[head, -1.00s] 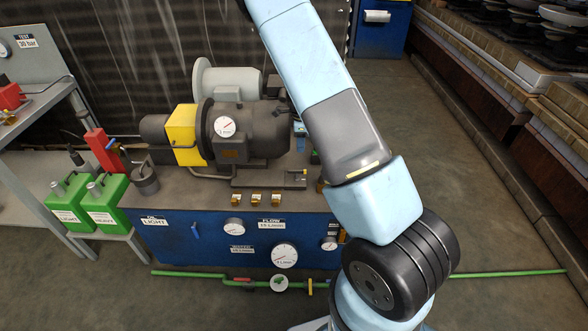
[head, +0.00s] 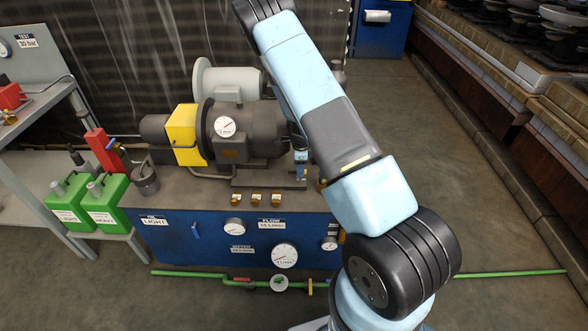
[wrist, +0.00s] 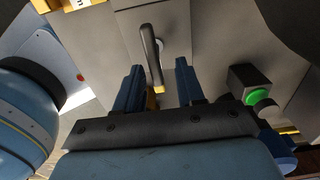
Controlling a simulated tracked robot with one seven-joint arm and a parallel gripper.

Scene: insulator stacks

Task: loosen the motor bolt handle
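In the wrist view, a dark lever handle (wrist: 151,55) with a brass-coloured end stands out from a grey plate (wrist: 185,22). I take it to be the motor bolt handle. My gripper (wrist: 157,68) is open, its two blue fingers pointing towards the plate. The handle's brass end appears between the fingers, nearer the left one; I cannot tell whether they touch. In the head view, my gripper (head: 300,172) shows only in part, at the right end of the motor's base, and hides the handle there. The dark motor (head: 250,130) with a yellow guard (head: 183,130) sits on the bench.
A dark box with a green button (wrist: 257,97) stands right of the fingers in the wrist view. Several brass fittings (head: 258,198) line the bench's front edge. Green cans (head: 103,205) stand at left.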

